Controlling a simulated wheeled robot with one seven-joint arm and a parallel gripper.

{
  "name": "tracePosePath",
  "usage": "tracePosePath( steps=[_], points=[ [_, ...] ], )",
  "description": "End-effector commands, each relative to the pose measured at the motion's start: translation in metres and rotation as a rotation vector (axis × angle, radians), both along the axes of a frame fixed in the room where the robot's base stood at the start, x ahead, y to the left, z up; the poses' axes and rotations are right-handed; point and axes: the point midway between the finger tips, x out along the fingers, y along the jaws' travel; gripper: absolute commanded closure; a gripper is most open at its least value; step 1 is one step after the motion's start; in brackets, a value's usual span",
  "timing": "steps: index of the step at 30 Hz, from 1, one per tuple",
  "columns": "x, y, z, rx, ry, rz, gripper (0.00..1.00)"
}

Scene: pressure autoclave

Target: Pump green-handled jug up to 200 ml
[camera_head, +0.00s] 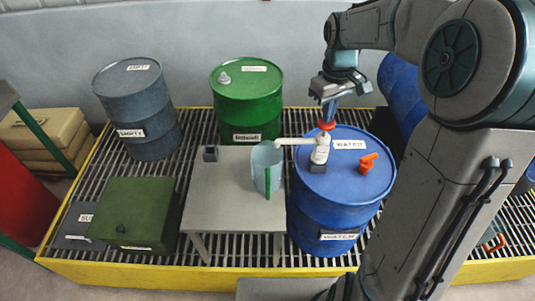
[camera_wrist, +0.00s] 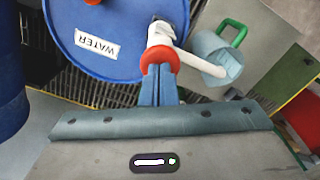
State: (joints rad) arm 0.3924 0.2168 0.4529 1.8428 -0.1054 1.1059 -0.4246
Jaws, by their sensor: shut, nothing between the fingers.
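The jug (camera_head: 266,166) is pale and translucent with a green handle. It stands upright on the small grey table (camera_head: 225,205), under the end of the white pump spout. In the wrist view the jug (camera_wrist: 216,62) shows at upper right. The white pump (camera_head: 319,152) with a red-orange top stands on the blue WATER drum (camera_head: 345,190). My gripper (camera_head: 327,112) is shut and empty, with its fingertips just above or touching the red-orange pump top (camera_wrist: 160,60); I cannot tell contact. The liquid level in the jug cannot be read.
A green drum (camera_head: 246,100) and a grey EMPTY drum (camera_head: 137,105) stand behind. A dark green box (camera_head: 135,215) is left of the table. A small dark block (camera_head: 210,153) sits on the table. An orange valve piece (camera_head: 369,161) lies on the blue drum.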

Motion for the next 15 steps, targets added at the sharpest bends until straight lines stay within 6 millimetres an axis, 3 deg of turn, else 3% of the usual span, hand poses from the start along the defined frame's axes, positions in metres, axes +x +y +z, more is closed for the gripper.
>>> tracePosePath(
  steps=[15],
  points=[
    [0.000,0.000,-0.023,0.000,0.000,0.001,1.00]
  ],
)
